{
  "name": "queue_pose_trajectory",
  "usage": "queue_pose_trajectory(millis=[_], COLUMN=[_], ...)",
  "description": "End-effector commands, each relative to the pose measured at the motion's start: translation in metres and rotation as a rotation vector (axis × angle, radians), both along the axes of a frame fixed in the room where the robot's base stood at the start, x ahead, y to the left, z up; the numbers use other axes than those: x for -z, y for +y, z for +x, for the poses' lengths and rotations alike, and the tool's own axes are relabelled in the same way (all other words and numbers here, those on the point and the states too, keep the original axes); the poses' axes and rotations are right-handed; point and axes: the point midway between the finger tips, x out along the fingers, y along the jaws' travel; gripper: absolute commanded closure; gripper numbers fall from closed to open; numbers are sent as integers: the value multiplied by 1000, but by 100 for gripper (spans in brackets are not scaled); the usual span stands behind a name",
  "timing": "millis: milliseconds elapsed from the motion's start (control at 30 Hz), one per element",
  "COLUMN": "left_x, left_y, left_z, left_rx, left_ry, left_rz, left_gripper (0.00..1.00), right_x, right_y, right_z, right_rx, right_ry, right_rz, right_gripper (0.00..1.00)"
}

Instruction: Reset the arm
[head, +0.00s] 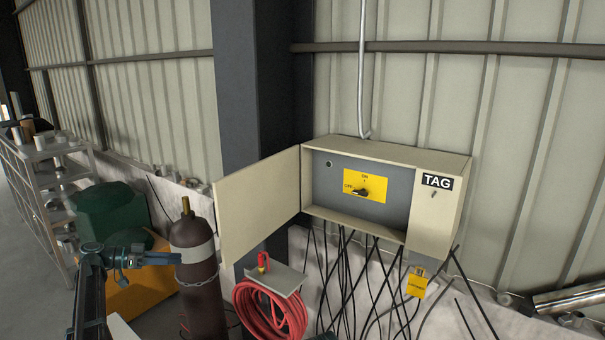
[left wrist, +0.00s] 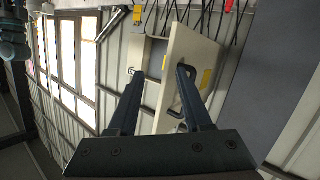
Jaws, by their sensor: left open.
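My left arm rises at the lower left of the head view, and its left gripper (head: 176,258) points right, in front of the brown gas cylinder (head: 195,240). In the left wrist view its two fingers (left wrist: 160,76) stand apart with nothing held between them. The beige switch cabinet (head: 440,225) hangs on the wall with its door (head: 260,200) swung open to the left. The left gripper is left of the door, apart from it in the head view. The door (left wrist: 188,60) also shows beyond the fingers in the left wrist view. My right gripper is not in view.
A rotary switch (head: 362,191) on a yellow plate sits inside the cabinet. A red padlock (head: 263,260) rests on a small bracket above a coiled red hose (head: 270,312). A yellow tag (head: 417,282) hangs among black cables. A green machine (head: 110,215) and metal shelving (head: 40,190) stand left.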

Motion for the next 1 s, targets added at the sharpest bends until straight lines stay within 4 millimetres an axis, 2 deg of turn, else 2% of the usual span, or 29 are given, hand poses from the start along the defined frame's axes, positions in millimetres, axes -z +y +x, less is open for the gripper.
queue_pose_trajectory(millis=[33,167,300,367,500,567,600,700,800,900,1000], left_x=[14,54,106,129,182,205,220,254,276,289,295], left_y=[-26,-95,-178,-209,-275,-298,-312,-334,-342,-343,-340], left_z=[-7,-27,-66,-86,-147,-178,-200,-254,-298,-327,-345], left_rx=[15,45,62,57,13,-24,-57,-165,-287,-401,-487], left_ry=[46,213,425,512,698,766,805,871,890,877,855], left_rz=[20,101,237,308,505,603,672,847,989,1087,1147], left_gripper=[50,50,50,50,50,50,50,50,50,50,50], right_x=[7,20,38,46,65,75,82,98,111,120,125], right_y=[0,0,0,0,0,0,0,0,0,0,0], right_z=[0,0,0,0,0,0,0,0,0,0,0], right_rx=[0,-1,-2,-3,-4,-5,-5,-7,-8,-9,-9], right_ry=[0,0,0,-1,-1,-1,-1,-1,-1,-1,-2], right_rz=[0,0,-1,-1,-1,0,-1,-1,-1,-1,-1], right_gripper=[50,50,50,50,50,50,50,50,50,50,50])
